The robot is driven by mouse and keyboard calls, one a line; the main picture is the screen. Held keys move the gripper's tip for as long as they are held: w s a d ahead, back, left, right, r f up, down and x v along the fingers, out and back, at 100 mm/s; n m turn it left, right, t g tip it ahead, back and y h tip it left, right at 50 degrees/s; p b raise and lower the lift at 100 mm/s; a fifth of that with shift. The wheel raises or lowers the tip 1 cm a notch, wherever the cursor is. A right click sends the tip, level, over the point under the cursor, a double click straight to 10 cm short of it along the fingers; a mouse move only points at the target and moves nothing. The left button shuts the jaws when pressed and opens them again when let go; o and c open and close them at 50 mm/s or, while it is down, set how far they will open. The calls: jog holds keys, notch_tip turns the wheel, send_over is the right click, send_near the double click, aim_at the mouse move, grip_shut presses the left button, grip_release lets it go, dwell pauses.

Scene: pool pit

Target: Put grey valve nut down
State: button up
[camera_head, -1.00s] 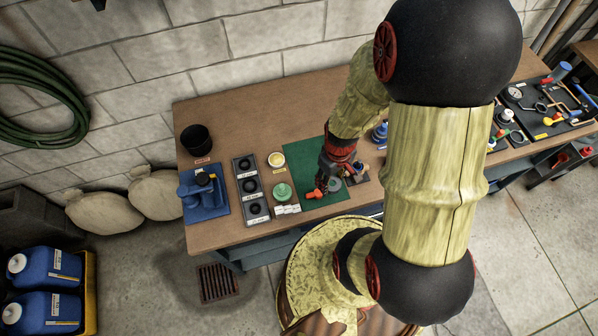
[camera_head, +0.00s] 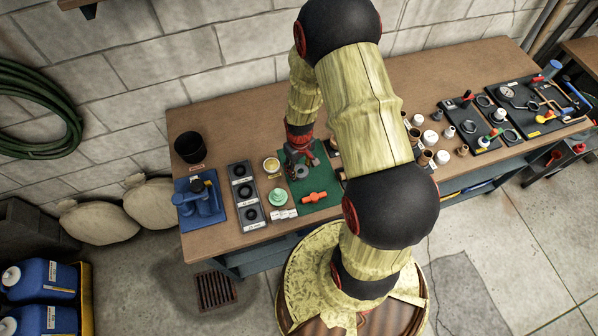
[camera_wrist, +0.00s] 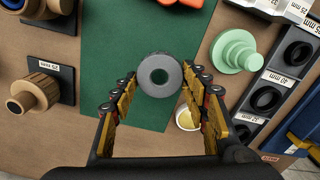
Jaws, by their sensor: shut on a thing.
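The grey valve nut (camera_wrist: 160,75) is a grey ring with a dark centre hole, between the fingertips of my gripper (camera_wrist: 157,88) in the wrist view. My gripper is shut on it. It lies over the green mat (camera_wrist: 120,40). In the head view, my gripper (camera_head: 299,160) is over the back part of the green mat (camera_head: 328,181), with the grey nut (camera_head: 301,171) just below it. I cannot tell whether the nut touches the mat.
An orange-red valve part (camera_head: 315,197) lies near the mat's front. The wrist view shows a wooden fitting (camera_wrist: 35,92) on a dark plate.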

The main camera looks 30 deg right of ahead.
aim_at(299, 172)
jog(key=shift+w+f, duration=0.2)
jog(key=shift+f, duration=1.5)
jog(key=shift+f, duration=0.1)
jog(key=shift+f, duration=0.15)
jog(key=o, duration=0.8)
jog(key=shift+o, duration=0.6)
jog(key=shift+r, duration=0.2)
